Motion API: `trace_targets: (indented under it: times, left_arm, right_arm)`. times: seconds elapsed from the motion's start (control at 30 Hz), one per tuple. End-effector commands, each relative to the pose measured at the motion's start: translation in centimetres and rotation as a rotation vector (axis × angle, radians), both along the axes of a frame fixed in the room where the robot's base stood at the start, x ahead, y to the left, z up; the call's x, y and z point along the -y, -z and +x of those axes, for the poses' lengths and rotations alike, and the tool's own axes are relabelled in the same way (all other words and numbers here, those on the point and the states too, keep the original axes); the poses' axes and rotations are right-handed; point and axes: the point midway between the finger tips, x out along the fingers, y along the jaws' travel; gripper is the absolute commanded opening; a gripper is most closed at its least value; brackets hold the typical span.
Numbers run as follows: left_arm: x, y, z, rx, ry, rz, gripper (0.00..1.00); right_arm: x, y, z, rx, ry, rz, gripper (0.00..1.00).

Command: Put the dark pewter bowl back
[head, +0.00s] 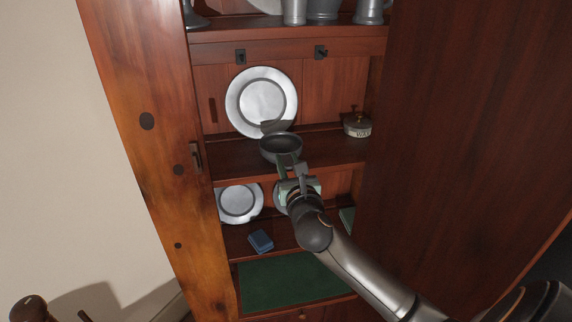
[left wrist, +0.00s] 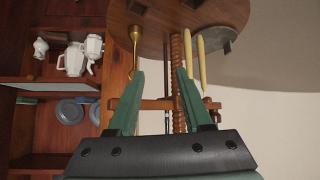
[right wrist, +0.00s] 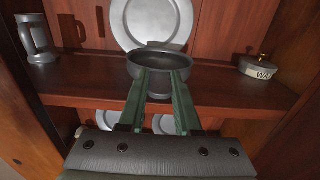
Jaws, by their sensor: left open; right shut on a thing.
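The dark pewter bowl (head: 281,148) is at the middle shelf (head: 235,160), in front of the large pewter plate (head: 262,98). My right gripper (head: 291,174) is shut on the near side of the bowl. In the right wrist view the bowl (right wrist: 160,63) looks upright between the green fingertips (right wrist: 159,76) and overlaps the shelf's front edge. I cannot tell whether its base touches the shelf. My left gripper (left wrist: 159,74) is open and empty in the left wrist view, facing a round wooden table (left wrist: 165,40). It is not in the head view.
A lidded WAX tin (head: 357,126) stands right on the middle shelf. A pewter tankard (right wrist: 37,40) stands left in the right wrist view. Below are a smaller plate (head: 240,203) and a blue box (head: 261,240). A brass candlestick (left wrist: 135,40) is near my left gripper.

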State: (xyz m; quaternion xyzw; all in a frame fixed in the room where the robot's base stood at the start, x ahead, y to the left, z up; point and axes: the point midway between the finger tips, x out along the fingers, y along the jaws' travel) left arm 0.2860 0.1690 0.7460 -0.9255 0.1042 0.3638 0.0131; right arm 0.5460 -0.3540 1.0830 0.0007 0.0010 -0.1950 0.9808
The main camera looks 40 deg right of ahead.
Motion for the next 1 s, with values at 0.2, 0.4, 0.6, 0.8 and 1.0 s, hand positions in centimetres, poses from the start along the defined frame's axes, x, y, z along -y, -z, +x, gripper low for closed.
trace_targets:
  times: [0.2, 0.4, 0.6, 0.8, 1.0]
  left_arm:
    - [0.0, 0.1, 0.0, 0.001, 0.0, 0.0, 0.5]
    - [0.1, 0.0, 0.0, 0.002, 0.001, -0.001, 0.5]
    - [0.1, 0.0, 0.1, 0.002, 0.001, -0.001, 0.5]
    - [0.1, -0.1, 0.1, 0.003, 0.001, -0.001, 0.5]
    - [0.1, 0.1, 0.1, 0.004, 0.0, -0.002, 0.5]
  right_arm:
    - [0.0, 0.3, 0.0, 0.0, 0.0, 0.0, 0.34]
    - [0.0, 0.3, 0.0, 0.0, 0.0, 0.0, 0.57]
    - [0.0, 0.3, 0.0, 0.0, 0.0, 0.0, 0.62]
    - [-0.2, 0.0, -0.3, -0.001, -0.001, 0.0, 0.62]
    - [-1.3, 0.1, -3.1, -0.001, -0.002, 0.0, 0.62]
